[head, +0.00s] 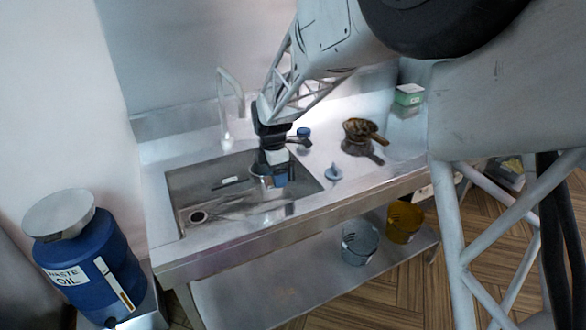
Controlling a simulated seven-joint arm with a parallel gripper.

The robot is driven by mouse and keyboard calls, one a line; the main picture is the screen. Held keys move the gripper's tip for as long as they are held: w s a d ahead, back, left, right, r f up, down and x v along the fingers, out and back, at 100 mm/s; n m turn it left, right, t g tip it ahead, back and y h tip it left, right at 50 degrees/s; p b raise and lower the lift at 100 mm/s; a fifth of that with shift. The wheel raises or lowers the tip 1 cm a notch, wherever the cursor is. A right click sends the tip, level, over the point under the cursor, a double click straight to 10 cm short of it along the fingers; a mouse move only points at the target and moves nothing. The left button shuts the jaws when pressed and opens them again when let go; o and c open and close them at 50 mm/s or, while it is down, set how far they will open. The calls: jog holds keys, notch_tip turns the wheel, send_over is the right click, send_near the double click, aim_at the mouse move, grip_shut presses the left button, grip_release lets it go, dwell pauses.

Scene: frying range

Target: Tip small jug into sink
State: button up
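The sink (190,188) is a rectangular steel basin set in the counter, with a round drain at its left front. My gripper (272,178) points down over the right part of the sink. A small shiny metal vessel, which looks like the small jug (258,181), is between or against its fingers. It appears held over the basin. The arm hides much of it, so its tilt and contents cannot be told.
A tall curved faucet (224,110) stands behind the sink. A blue waste oil drum (92,262) stands left. Buckets (360,243) sit on the lower shelf.

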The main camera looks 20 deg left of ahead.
aim_at(251, 172)
jog(key=shift+s+a, duration=0.35)
jog(key=shift+a, duration=0.25)
jog(key=shift+r, duration=0.1)
jog(key=shift+d+r+t+h, duration=0.1)
jog(key=shift+r+t+h, duration=0.35)
jog(key=shift+t+h, duration=0.55)
jog(key=shift+r+t+h, duration=0.4)
jog(key=shift+t+h, duration=0.6)
jog(key=t+h, duration=0.3)
jog(key=shift+s+a, duration=0.25)
jog(key=shift+a, duration=0.1)
jog(key=shift+s+a+f+t+h, duration=0.25)
jog(key=shift+f+t+h, duration=0.2)
jog(key=shift+t+h, duration=0.2)
jog(key=shift+s+a+f+t+h, duration=0.25)
jog(key=shift+f+t+h, duration=0.2)
jog(key=shift+t+h, duration=0.2)
jog(key=shift+s+a+r+t+h, duration=0.25)
jog(key=shift+s+a+t+h, duration=0.05)
jog(key=shift+t+h, duration=0.25)
jog(key=shift+s+a+r+t+h, duration=0.25)
jog(key=shift+s+a+t+h, duration=0.05)
jog(key=shift+t+h, duration=0.25)
jog(key=shift+s+a+r+t+h, duration=0.25)
jog(key=shift+s+a+t+h, duration=0.3)
jog(key=shift+t+h, duration=0.45)
jog(key=shift+s+a+r+t+h, duration=0.1)
jog(key=shift+s+a+t+h, duration=0.5)
jog(key=shift+t+h, duration=0.3)
